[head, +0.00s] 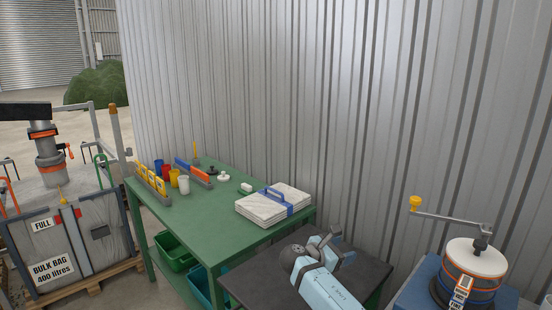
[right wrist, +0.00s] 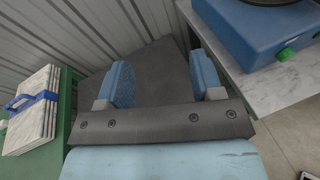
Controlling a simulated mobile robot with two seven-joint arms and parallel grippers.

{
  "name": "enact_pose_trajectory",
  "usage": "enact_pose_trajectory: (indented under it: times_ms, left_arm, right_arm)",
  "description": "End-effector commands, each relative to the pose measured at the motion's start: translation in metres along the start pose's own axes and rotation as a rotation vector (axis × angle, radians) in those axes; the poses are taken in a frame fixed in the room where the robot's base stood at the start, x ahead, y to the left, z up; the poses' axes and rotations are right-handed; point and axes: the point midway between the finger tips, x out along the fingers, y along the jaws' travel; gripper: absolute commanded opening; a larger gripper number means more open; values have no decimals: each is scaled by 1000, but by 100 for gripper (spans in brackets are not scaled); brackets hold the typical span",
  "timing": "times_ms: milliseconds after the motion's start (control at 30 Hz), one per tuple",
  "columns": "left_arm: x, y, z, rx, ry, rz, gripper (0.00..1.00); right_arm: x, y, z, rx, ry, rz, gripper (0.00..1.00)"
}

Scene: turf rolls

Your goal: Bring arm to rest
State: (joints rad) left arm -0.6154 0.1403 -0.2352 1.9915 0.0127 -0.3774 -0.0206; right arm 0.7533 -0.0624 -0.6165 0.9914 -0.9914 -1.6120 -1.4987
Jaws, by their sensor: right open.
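My right gripper (head: 338,246) is in the lower middle of the head view, at the end of my light blue right arm. It is over a dark grey stand top (head: 374,272), right of the green table. In the right wrist view the gripper (right wrist: 164,80) has its two blue fingers wide apart, with nothing between them. My left gripper is not in view.
The green table (head: 215,222) holds a stack of pale folded sheets (head: 262,210) with a blue handle, plus cups. A blue machine with a crank (head: 470,260) stands at right. A bulk bag container (head: 75,250) is at left. The ribbed wall (head: 330,110) closes the back.

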Motion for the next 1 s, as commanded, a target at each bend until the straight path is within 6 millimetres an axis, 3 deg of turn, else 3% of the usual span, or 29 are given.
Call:
enact_pose_trajectory:
  times_ms: [167,300,500,600,733,867,1000]
  left_arm:
    - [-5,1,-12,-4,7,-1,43]
    - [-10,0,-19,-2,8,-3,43]
    - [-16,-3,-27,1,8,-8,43]
    - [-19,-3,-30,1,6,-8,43]
    - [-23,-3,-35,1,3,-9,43]
    - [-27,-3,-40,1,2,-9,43]
    - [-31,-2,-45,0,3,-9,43]
  right_arm:
    - [-5,-45,-80,161,234,82,60]
    - [-21,-97,-146,372,478,114,60]
    - [-56,-179,-207,730,807,68,60]
    - [-76,-222,-223,924,953,8,60]
    - [-104,-280,-226,1201,1129,-101,60]
    - [-131,-335,-212,1486,1275,-235,60]
    - [-153,-383,-185,1756,1388,-374,60]
